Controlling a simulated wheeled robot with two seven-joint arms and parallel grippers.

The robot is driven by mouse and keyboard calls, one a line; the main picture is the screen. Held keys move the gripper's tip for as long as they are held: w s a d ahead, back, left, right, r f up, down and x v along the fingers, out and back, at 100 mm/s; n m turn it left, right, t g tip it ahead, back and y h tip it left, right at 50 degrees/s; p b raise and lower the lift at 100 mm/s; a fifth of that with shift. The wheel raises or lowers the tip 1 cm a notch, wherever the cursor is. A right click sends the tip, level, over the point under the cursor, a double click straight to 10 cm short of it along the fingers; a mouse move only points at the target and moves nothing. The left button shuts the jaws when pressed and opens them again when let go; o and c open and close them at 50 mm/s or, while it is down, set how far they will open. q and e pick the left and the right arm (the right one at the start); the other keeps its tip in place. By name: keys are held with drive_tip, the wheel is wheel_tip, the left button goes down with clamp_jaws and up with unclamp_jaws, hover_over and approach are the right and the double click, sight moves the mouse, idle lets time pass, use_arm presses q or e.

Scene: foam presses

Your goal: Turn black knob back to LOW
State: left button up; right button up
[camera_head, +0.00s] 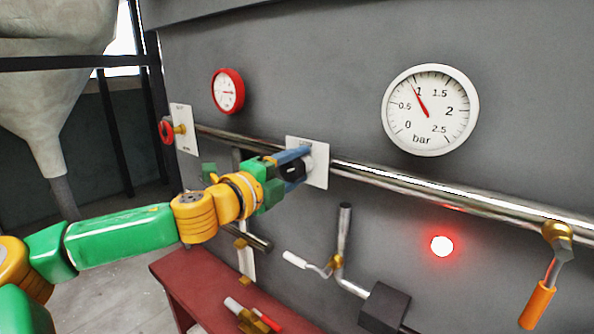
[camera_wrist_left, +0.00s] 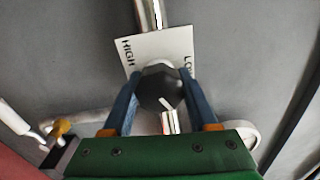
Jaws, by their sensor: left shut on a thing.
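The black knob (camera_wrist_left: 157,88) sits on a white plate (camera_wrist_left: 151,47) marked HIGH on the left and LOW on the right, in the left wrist view. My left gripper (camera_wrist_left: 159,85) has its two blue fingers on either side of the knob and is shut on it. A short white mark on the knob shows near its lower edge in that view. In the head view my left gripper (camera_head: 298,162) reaches the white plate (camera_head: 321,153), and the fingers largely hide the knob. My right gripper is in neither view.
A steel pipe (camera_head: 430,187) runs along the grey wall beside the plate. A large gauge (camera_head: 430,110) reads about 1 bar, and a red lamp (camera_head: 441,246) glows. An orange-handled valve (camera_head: 538,306) hangs at right. A red bench (camera_head: 190,278) stands below.

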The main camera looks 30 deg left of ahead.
use_arm(q)
drive_tip(key=n+b, duration=0.1)
drive_tip(key=n, duration=0.5)
drive_tip(key=shift+n, duration=0.3)
drive_tip(key=shift+n+b, duration=0.9)
drive_tip(key=shift+n, duration=2)
drive_tip(key=shift+f, duration=0.1)
drive_tip(key=o, duration=1.4)
drive_tip(key=shift+s+a, duration=0.1)
